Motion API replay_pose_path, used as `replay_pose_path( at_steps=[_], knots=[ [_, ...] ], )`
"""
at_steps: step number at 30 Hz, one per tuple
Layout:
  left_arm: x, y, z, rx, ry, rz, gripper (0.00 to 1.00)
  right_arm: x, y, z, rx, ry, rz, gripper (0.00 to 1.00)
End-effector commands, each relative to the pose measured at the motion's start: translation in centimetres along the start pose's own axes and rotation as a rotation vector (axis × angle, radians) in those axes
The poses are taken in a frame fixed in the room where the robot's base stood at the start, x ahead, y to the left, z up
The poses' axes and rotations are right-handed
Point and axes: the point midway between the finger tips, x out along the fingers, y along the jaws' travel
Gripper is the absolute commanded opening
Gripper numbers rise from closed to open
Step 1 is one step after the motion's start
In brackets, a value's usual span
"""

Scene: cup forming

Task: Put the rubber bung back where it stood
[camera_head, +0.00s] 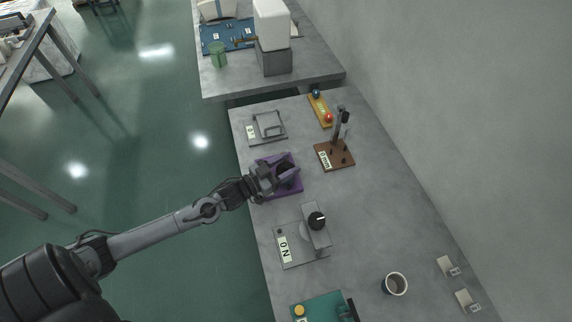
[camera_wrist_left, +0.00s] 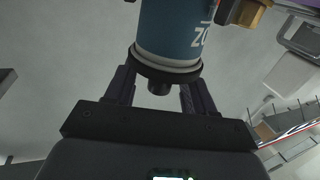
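In the head view my left gripper (camera_head: 275,178) is over the purple stand (camera_head: 296,190), beside a dark rounded piece (camera_head: 285,168). In the left wrist view my left gripper (camera_wrist_left: 159,85) has its two black fingers apart, on either side of a black collar (camera_wrist_left: 168,70) with a small nub. The collar is at the end of a blue cylinder (camera_wrist_left: 170,30) with white lettering. The fingertips are partly hidden, so I cannot tell whether they press on it. I cannot tell for sure which dark piece is the rubber bung. My right gripper is out of view.
Beyond the purple stand are a grey framed fixture (camera_head: 268,127), a brown stand with an upright (camera_head: 335,155) and a yellow tray (camera_head: 318,108). Nearer are a grey fixture with a black knob (camera_head: 317,221), a teal base (camera_head: 322,306) and a cup (camera_head: 395,284). Bare tabletop (camera_head: 375,215) lies to the right.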

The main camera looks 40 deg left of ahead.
Motion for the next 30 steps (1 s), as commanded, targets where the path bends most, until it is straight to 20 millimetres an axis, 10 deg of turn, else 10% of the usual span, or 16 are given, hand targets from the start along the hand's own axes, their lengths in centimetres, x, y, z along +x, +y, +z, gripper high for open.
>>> replay_pose_path(
  at_steps=[10,30],
  knots=[
    [0.0,0.0,0.4,0.003,-0.001,0.001,0.54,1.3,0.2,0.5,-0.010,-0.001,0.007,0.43],
    [-9.7,0.6,0.0,-0.001,-0.002,0.000,0.54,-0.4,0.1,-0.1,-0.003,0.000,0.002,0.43]
  ],
)
